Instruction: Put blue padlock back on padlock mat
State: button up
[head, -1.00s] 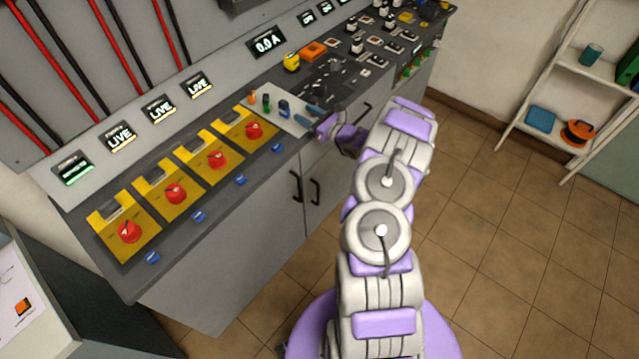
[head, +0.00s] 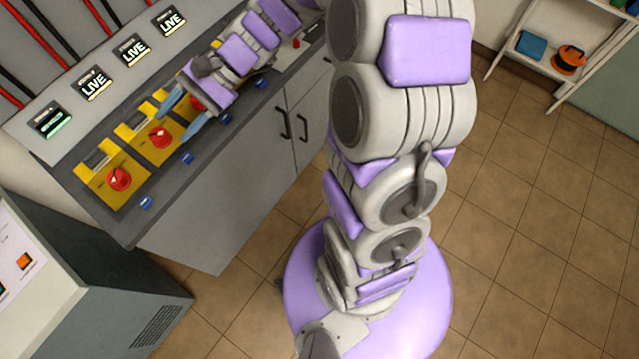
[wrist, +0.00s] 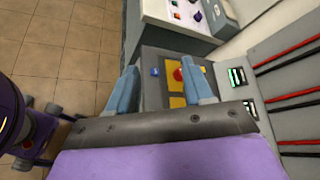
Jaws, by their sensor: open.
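My gripper (head: 180,117) is open and empty, its two blue fingers above the row of yellow switch panels. In the wrist view, my gripper (wrist: 160,82) has a red knob (wrist: 177,75) and a small blue piece (wrist: 155,71) beyond and between its fingers. Several small blue pieces lie along the bench's front edge, one at the near end (head: 146,202); I cannot tell whether any is the blue padlock. My arm hides most of the padlock mat area; a small red item (head: 297,43) shows beside the arm there.
The yellow panels carry red rotary knobs (head: 119,179). Display screens above read LIVE (head: 95,86), and one is green (head: 52,120). A grey cabinet (head: 100,300) stands at the lower left. A white shelf (head: 545,68) is at the upper right. The tiled floor is clear.

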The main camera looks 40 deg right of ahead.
jog(key=s+n+g+h, duration=0.2)
jog(key=s+n+h, duration=0.1)
jog(key=s, duration=0.5)
jog(key=s+d+n+h, duration=0.3)
jog(key=s+d+h, duration=0.2)
jog(key=s, duration=0.4)
jog(key=s+d+f+n+h, duration=0.1)
jog(key=s+d+n+h, duration=0.3)
jog(key=s+d, duration=0.4)
jog(key=shift+s+h, duration=0.4)
jog(key=shift+s, duration=0.3)
